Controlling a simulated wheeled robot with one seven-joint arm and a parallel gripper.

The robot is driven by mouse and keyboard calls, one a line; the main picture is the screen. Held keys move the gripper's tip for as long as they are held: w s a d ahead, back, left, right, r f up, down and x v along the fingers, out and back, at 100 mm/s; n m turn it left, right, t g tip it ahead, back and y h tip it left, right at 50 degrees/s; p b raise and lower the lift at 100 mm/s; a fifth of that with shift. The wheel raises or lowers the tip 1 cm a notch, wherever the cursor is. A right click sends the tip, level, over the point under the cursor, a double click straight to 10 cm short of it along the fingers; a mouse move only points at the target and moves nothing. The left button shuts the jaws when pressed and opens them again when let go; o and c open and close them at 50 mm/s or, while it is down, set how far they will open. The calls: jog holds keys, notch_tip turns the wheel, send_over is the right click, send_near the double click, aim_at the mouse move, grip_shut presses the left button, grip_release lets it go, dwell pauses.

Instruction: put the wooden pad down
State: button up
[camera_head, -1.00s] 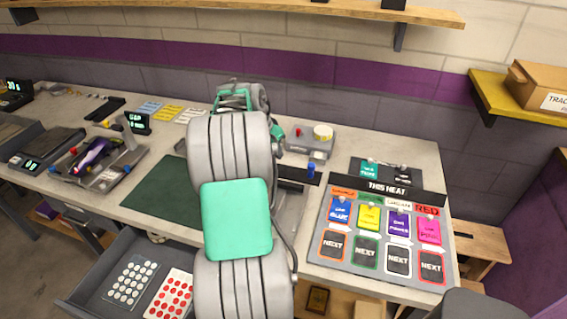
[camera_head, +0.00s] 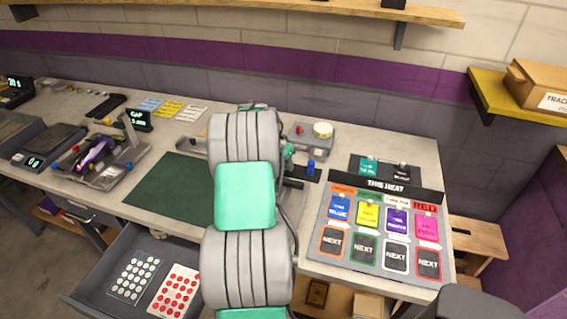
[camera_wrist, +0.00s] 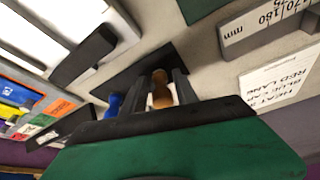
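The wooden pad (camera_wrist: 161,90), a small brown rounded piece, sits between the two fingertips of my gripper (camera_wrist: 162,92) in the wrist view. The fingers lie close against both its sides, so my gripper looks shut on it. Behind it lies a flat black plate (camera_wrist: 132,78) on the grey bench. A blue piece (camera_wrist: 115,104) stands left of the fingers; it also shows in the head view (camera_head: 311,168). Whether the pad touches the plate I cannot tell. In the head view my arm hides the fingertips and the pad.
A dark green mat (camera_head: 165,190) lies left of my arm. The heat board (camera_head: 385,188) with coloured cards stands to the right. An open drawer (camera_head: 120,235) is below. A ruler (camera_wrist: 262,22) shows in the wrist view.

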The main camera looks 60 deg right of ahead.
jog(key=shift+o, duration=0.8)
